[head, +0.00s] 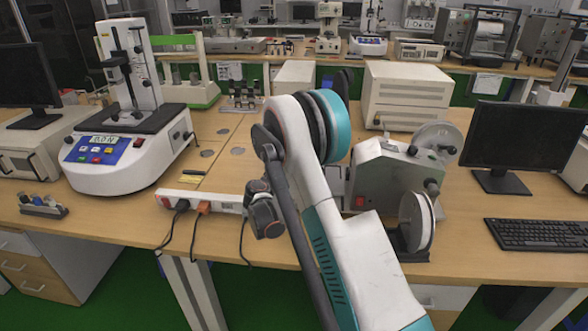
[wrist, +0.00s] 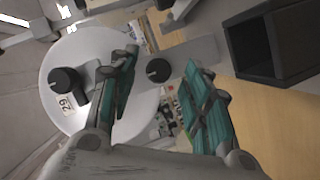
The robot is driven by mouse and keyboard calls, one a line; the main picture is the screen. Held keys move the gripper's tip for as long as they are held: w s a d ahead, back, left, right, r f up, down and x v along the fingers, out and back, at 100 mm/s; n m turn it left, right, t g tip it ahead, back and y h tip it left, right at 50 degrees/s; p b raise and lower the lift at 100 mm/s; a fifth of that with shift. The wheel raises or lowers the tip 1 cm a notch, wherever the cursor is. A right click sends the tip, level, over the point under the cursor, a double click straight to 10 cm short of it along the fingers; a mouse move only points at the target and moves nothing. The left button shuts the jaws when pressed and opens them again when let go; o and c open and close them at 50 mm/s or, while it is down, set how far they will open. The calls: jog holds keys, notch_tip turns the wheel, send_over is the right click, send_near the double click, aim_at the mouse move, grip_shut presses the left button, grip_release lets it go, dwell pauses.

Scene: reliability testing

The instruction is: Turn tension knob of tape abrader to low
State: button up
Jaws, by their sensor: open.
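The tape abrader (head: 375,178) is a grey machine on the bench, right of my arm, with black knobs on its right side and a white reel (head: 417,222) in front. In the wrist view, a small black knob (wrist: 158,70) with a light pointer mark sits on a grey bar. My gripper (wrist: 160,64) is open, its teal-padded fingers on either side of this knob in the picture; I see no contact. Another black knob (wrist: 66,81) sits on a white disc (wrist: 105,62) to the left. In the head view, my arm hides the gripper.
A dark open box-shaped part (wrist: 275,45) lies right of the fingers in the wrist view. A monitor (head: 525,140) and keyboard (head: 540,233) stand right of the abrader. A white power strip (head: 198,201) and a tester (head: 130,150) are on the left.

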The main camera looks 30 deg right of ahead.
jog(key=v, duration=1.1)
jog(key=shift+a, duration=0.15)
jog(key=shift+s, duration=0.1)
jog(key=s+a+r+g+y, duration=0.25)
jog(key=s+r+y, duration=0.35)
jog(key=s+r, duration=0.75)
jog(key=s+a+y, duration=0.3)
jog(key=s+a, duration=0.2)
jog(key=s, duration=0.6)
jog(key=s+a+m+y, duration=0.1)
jog(key=s+a+y, duration=0.2)
jog(key=s, duration=0.9)
jog(key=shift+a+f, duration=0.4)
jog(key=shift+a, duration=0.7)
